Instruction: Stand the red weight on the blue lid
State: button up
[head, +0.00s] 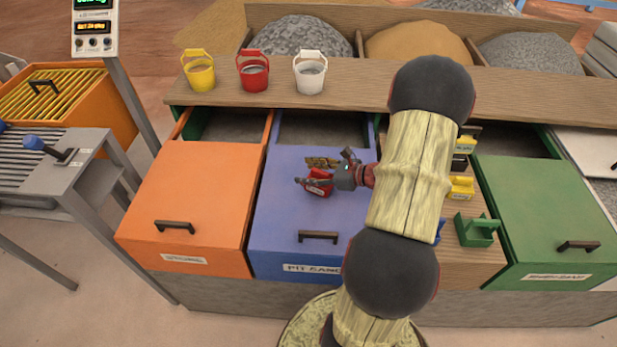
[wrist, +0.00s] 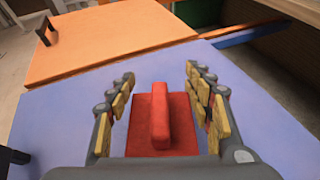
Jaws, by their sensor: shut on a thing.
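The red weight (head: 318,186) is a block with a bar handle on top. It is over the blue lid (head: 272,225), towards the lid's back half. In the wrist view the red weight (wrist: 160,120) looks upright between the fingers, with the blue lid (wrist: 60,120) around it. My gripper (head: 325,178) is shut on the weight, with a finger on each side of it. The underside of the weight is hidden, so I cannot tell whether it touches the lid.
An orange lid (head: 190,200) lies to the left and a green lid (head: 540,205) to the right. A green weight (head: 476,231) and yellow weights (head: 461,187) stand on the wood between. Yellow, red and white buckets (head: 310,75) line the back shelf. My arm hides the blue lid's right side.

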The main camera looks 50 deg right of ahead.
jog(key=shift+f, duration=0.6)
jog(key=shift+r, duration=0.1)
jog(key=o, duration=1.8)
jog(key=shift+f, duration=0.2)
jog(key=shift+c, duration=0.2)
